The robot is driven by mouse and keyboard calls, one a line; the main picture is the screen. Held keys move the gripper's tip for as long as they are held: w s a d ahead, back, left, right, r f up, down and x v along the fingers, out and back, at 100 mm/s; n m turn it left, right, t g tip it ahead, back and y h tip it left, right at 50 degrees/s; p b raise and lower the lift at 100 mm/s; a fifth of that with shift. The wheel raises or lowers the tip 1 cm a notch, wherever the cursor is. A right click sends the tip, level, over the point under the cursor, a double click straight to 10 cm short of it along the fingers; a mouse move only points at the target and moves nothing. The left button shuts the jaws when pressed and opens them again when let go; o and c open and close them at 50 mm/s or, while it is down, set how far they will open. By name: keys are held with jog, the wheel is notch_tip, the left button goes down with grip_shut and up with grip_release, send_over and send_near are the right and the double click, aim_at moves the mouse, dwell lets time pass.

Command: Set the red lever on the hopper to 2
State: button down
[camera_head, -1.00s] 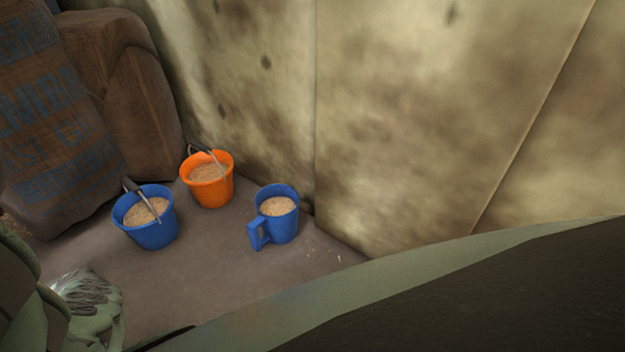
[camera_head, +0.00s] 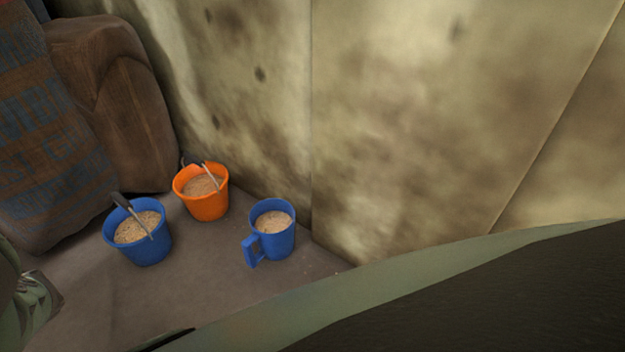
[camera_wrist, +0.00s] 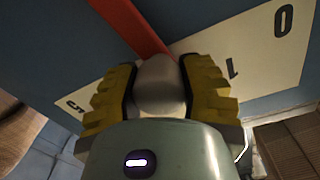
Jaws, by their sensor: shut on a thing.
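The red lever (camera_wrist: 138,24) runs down from the top edge of the wrist view to a grey rounded knob (camera_wrist: 158,82). My gripper (camera_wrist: 160,76) has its two yellow ridged fingers closed on the knob, one on each side. Behind the lever is a pale scale plate (camera_wrist: 262,70) on a dark blue-grey surface. A 0 shows at the upper right and a 1 left of it. A partly covered mark shows at the far left. The plate's middle is hidden by the lever, knob and fingers, so the lever's exact setting cannot be read. The head view does not show the lever.
The head view shows a blue bucket (camera_head: 140,250), an orange bucket (camera_head: 206,205) and a blue mug-like container (camera_head: 274,240), all filled with grain. They stand on the floor by a stained wall (camera_head: 400,120). Sacks (camera_head: 50,150) stand at the left.

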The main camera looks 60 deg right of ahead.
jog(key=shift+w+d, duration=0.1)
jog(key=shift+w, duration=0.1)
jog(key=shift+c, duration=2.2)
grip_release()
jog(key=d, duration=1.1)
jog(key=shift+s+d+r, duration=0.2)
jog(key=shift+s+d, duration=0.2)
